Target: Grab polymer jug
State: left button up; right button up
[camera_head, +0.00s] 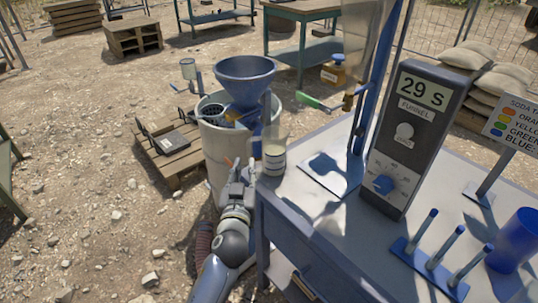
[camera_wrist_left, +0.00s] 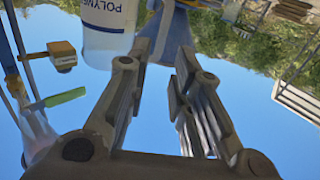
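The polymer jug (camera_head: 274,158) is a pale jug with a white label, standing upright at the table's near-left corner. My left gripper (camera_head: 241,168) is just left of the jug in the head view, pointing away from me. In the left wrist view the jug (camera_wrist_left: 105,28) shows part of its "POLYMER" label, beyond and left of the fingers. The left gripper (camera_wrist_left: 160,65) is open there, with nothing held between its fingers. Whether a finger touches the jug cannot be told. My right gripper is not in view.
A grey barrel (camera_head: 216,150) with a blue funnel (camera_head: 245,80) stands behind the left gripper. On the table (camera_head: 330,235) are a timer box (camera_head: 408,140), a blue peg rack (camera_head: 430,266) and a blue cup (camera_head: 514,240). A green-handled valve (camera_head: 315,102) is beyond the jug.

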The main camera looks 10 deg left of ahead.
aim_at(249, 151)
pick_arm(q)
jog(key=w, duration=0.4)
jog(key=shift+a, duration=0.25)
jog(key=shift+w, duration=0.35)
jog(key=w, duration=0.3)
jog(key=w+a, duration=0.1)
jog(key=shift+w+f+p, duration=0.4)
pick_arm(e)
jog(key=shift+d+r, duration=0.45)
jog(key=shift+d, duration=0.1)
pick_arm(q)
grip_shut()
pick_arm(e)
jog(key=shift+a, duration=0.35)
pick_arm(q)
jog(key=shift+r, duration=0.1)
